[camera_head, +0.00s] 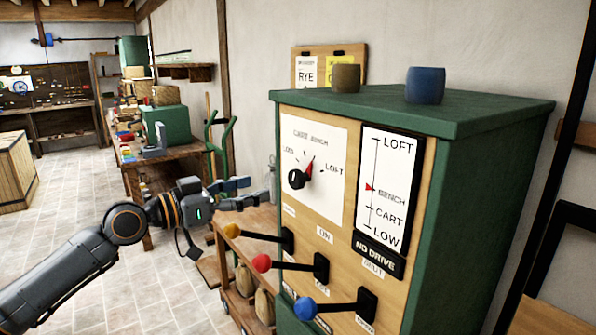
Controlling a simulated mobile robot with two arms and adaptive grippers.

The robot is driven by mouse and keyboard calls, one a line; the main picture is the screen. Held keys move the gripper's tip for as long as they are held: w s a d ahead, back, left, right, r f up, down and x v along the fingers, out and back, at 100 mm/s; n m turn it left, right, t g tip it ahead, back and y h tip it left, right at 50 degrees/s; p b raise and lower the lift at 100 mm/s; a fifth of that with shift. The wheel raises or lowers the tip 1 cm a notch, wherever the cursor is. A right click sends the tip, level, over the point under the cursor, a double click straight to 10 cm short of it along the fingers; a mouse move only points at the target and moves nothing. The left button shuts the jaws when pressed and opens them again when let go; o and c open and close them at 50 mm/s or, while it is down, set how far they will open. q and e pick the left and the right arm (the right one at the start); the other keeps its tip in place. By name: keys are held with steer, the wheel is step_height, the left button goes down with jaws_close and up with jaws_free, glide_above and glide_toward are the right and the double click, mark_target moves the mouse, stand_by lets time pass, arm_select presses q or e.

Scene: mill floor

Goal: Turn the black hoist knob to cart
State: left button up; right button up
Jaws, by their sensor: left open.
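The black hoist knob (297,179) sits on a white dial plate (322,195) on the front of a green and wood cabinet (490,190). The dial is lettered low, cart, bench and loft. Its red pointer (309,167) slants up and right, towards the bench lettering. A gauge (386,190) to the right has a red marker beside bench. My left gripper (258,190) is open and empty, left of the knob and apart from it in the picture. Its fingers point right towards the panel. My right gripper is not in view.
Levers with yellow (232,230), red (262,263) and blue (305,308) balls stick out below the dial, close under my left gripper. A low wooden cart (240,290) stands behind them. A workbench (165,160) is further back. Tiled floor is clear at left.

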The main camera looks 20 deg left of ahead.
mark_target(293, 178)
arm_select(q)
steer(key=p+x, duration=0.1)
steer(key=x, duration=0.3)
steer(key=p+x, duration=0.1)
steer(key=x, duration=0.1)
steer(key=shift+w+d+r+p, duration=0.1)
steer(key=shift+d+r+p, duration=0.1)
steer(key=shift+r+p, duration=0.15)
steer(key=x, duration=0.2)
steer(key=p+x, duration=0.1)
steer(key=shift+w+d+f, duration=0.2)
steer(key=shift+w+f, duration=0.05)
steer(key=shift+w, duration=0.1)
steer(key=shift+w+d+f, duration=0.15)
steer(key=shift+w+d, duration=0.25)
steer(key=shift+w, duration=0.15)
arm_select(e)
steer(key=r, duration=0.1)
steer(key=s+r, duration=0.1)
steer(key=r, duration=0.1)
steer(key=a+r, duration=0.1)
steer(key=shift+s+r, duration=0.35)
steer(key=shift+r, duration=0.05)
arm_select(q)
steer(key=shift+c, duration=0.9)
steer(key=shift+s, duration=0.1)
steer(key=c, duration=1)
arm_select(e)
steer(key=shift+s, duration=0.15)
